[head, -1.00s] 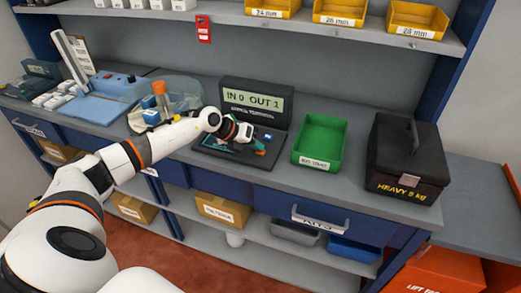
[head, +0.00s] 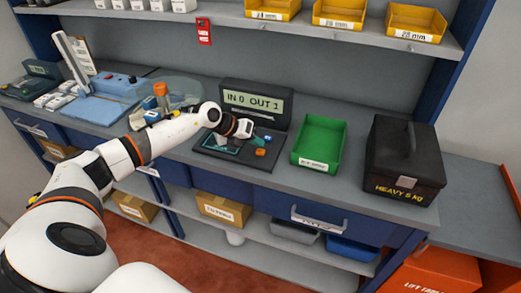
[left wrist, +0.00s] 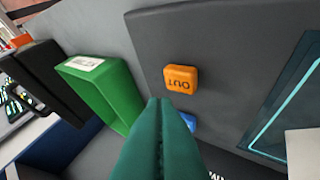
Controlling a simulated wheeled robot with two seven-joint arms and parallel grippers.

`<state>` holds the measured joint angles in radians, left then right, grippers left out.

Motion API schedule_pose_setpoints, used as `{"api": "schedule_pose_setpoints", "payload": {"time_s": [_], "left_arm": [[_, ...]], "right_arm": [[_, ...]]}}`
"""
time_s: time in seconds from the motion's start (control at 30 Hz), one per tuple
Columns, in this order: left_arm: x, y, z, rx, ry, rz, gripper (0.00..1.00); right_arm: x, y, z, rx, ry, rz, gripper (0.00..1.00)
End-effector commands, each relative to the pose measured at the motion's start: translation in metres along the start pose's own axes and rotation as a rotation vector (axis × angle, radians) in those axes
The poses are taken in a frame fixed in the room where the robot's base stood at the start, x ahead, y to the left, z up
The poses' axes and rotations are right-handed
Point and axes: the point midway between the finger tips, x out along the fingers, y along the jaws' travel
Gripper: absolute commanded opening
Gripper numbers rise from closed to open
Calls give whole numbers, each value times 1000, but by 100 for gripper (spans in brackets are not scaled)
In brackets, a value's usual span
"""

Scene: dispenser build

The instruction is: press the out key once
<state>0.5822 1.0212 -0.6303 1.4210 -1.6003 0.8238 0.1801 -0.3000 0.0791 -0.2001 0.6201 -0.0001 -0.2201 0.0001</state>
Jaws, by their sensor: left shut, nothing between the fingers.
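The orange out key (head: 261,152) sits on the dark base of the counter device; the left wrist view shows it face on, marked OUT (left wrist: 181,79). The device's display (head: 252,101) reads "IN 0 OUT 1". A blue key (head: 267,139) lies behind the orange one, and the left wrist view shows it partly hidden by my fingers (left wrist: 189,122). My left gripper (head: 261,141) is shut and empty, its teal fingers above the base close to the keys. In the left wrist view the fingertips (left wrist: 160,103) appear just short of the out key, apart from it. My right gripper is not in view.
A green bin (head: 319,144) stands right of the device, and a black heavy case (head: 404,165) stands further right. A blue machine (head: 105,98) and a round clear tray (head: 178,90) are at the left. Yellow bins (head: 340,13) line the shelf above.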

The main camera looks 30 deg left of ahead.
Motion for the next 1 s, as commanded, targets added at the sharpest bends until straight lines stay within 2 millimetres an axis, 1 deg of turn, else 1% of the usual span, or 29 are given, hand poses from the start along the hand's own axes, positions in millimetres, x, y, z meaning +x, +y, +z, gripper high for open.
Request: {"api": "schedule_pose_setpoints", "payload": {"time_s": [0.03, 0.1, 0.4, 1.0], "left_arm": [[-6, 4, -4, 1, 1, 0, 0], [-11, 8, -8, 1, 1, 0, 0], [-31, 22, -23, 0, 0, 0, 0], [-31, 23, -23, 0, 0, 0, 0]], "right_arm": [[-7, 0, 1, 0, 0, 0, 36], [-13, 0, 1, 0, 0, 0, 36], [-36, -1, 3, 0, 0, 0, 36], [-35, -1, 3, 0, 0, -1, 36]]}}
